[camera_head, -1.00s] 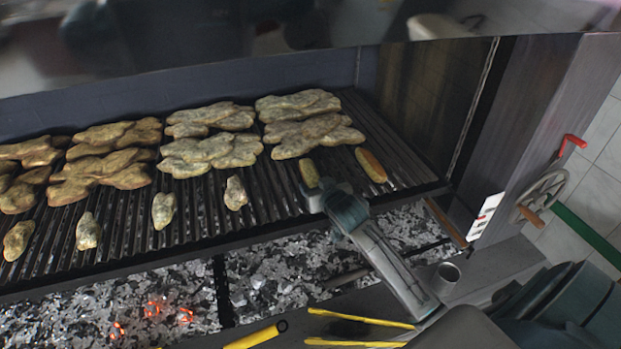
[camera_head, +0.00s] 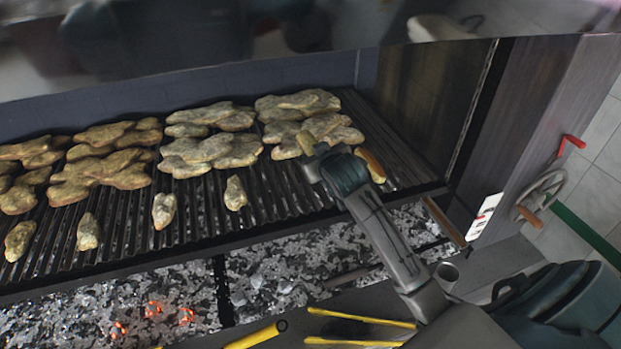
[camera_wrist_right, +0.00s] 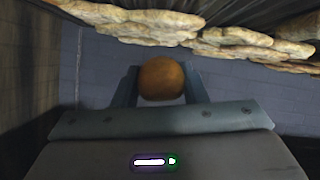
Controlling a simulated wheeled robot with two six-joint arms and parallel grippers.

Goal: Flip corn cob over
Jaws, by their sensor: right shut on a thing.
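My right gripper (camera_head: 318,157) reaches over the grill's right part and is shut on a corn cob (camera_head: 306,141). In the right wrist view the cob (camera_wrist_right: 162,77) is a round brown-orange end between the two fingers, seen against the grey back wall. A second corn cob (camera_head: 371,166) lies on the grate just right of the gripper, partly hidden by it. My left gripper is not in view.
Several browned flat pieces of food (camera_head: 211,150) lie in groups on the grate (camera_head: 270,200), with small pieces (camera_head: 164,210) in front. Embers glow below. Yellow handles (camera_head: 360,318) lie at the front edge. A side wall (camera_head: 540,140) stands at right.

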